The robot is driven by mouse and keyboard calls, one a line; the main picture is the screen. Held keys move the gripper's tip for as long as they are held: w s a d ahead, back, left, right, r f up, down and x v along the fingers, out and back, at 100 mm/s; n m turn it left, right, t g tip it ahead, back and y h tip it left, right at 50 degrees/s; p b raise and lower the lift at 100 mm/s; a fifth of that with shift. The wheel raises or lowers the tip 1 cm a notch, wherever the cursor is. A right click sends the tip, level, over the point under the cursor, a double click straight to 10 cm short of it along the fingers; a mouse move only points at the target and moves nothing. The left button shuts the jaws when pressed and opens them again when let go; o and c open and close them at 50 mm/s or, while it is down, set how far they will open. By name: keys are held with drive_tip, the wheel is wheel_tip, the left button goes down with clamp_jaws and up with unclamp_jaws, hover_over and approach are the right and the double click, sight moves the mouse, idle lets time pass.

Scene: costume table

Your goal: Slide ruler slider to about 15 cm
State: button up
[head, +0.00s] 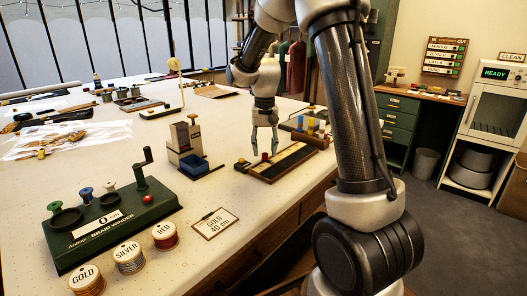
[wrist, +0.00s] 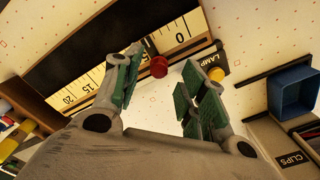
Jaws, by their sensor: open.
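The ruler (head: 287,161) is a dark wooden board with a pale scale, lying near the table's right edge in the head view. Its slider has a red knob (head: 265,156). In the wrist view the scale (wrist: 95,75) shows 0 at the upper right and 15 and 20 toward the lower left. The red knob (wrist: 159,67) is nearer the 0 end; its exact reading is unclear, as a finger hides part of the scale. My gripper (head: 265,151) is open above the ruler, its fingers either side of the knob, with no clear contact.
A yellow knob (wrist: 216,74) stands by the 0 end, near a LAMP label. The braid winder (head: 110,218), spools (head: 128,257) and a GOLD 40 cm card (head: 215,223) are nearer.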

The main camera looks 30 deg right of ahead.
drive_tip(key=shift+f, duration=0.85)
drive_tip(key=shift+d, duration=0.1)
clamp_jaws()
drive_tip(key=w+d, duration=0.1)
drive_tip(key=d, duration=0.2)
drive_tip(key=w+d, duration=0.1)
drive_tip(key=d, duration=0.2)
drive_tip(key=w+d, duration=0.1)
drive_tip(key=d, duration=0.2)
drive_tip(key=shift+w+d, duration=0.1)
drive_tip(key=shift+w, duration=0.3)
unclamp_jaws()
